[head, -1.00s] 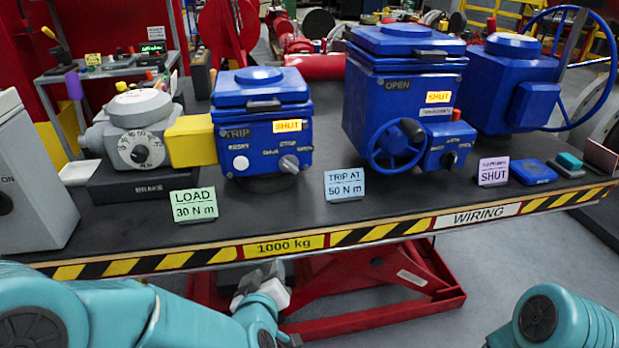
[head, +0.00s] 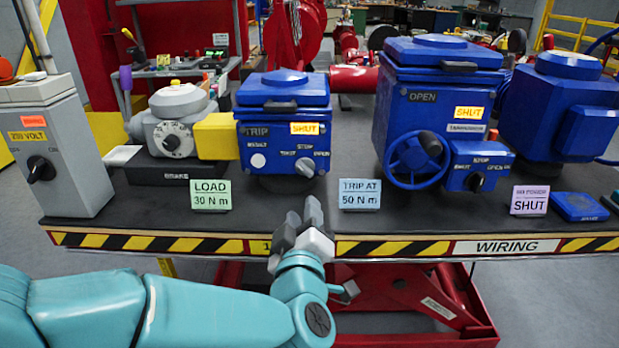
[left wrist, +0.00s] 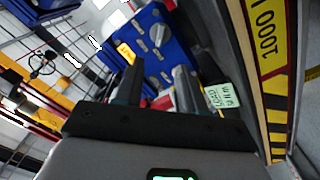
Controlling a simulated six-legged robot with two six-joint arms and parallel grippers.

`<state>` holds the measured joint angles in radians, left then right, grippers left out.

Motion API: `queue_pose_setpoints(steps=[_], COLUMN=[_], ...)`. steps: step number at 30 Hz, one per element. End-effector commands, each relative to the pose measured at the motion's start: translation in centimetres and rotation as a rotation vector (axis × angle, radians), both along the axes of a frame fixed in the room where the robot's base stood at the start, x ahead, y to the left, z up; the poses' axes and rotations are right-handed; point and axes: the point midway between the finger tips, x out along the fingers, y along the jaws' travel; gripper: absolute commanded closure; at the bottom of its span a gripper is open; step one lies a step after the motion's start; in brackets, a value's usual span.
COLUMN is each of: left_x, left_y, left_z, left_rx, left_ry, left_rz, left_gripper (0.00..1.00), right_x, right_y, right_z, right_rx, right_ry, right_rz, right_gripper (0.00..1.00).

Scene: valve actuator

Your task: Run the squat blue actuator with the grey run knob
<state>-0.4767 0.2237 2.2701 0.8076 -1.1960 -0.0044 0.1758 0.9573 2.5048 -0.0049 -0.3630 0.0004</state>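The squat blue actuator (head: 284,115) stands on the bench, left of the taller blue one. Its front carries a grey run knob (head: 305,167) at lower right, a white round button (head: 258,161) at lower left and an orange SHUT display (head: 305,128). My left gripper (head: 301,222) is at the bench's front edge, below and in front of this actuator, apart from it. In the left wrist view its two fingers (left wrist: 158,88) stand apart with nothing held between them, and the actuator (left wrist: 145,75) and grey knob (left wrist: 158,35) show beyond. My right gripper is out of view.
Left of the actuator is a yellow block joined to a grey brake unit (head: 176,128). Cards LOAD 30 N m (head: 210,195) and TRIP AT 50 N m (head: 360,195) stand near the front edge. A taller blue actuator (head: 425,105) with handwheel stands right. Bench between the cards is clear.

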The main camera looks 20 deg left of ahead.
Motion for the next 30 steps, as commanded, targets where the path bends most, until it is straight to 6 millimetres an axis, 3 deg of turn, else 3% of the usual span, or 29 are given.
queue_pose_setpoints(steps=[9,15,21,30], left_x=[7.4,10.9,12.5,12.7], left_y=[2.4,3.1,3.4,3.4], left_z=[-0.1,-0.1,0.0,-0.1], left_rx=[0.000,0.001,0.001,0.001], left_ry=[0.001,0.002,0.000,0.002], left_rz=[0.003,0.000,-0.001,-0.003], left_gripper=[0.61,0.61,0.61,0.64], right_x=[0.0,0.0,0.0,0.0], right_y=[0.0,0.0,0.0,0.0], right_z=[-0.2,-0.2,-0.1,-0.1], right_rx=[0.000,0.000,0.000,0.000], right_ry=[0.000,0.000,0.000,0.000], right_rz=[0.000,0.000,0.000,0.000], right_gripper=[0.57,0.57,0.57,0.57])
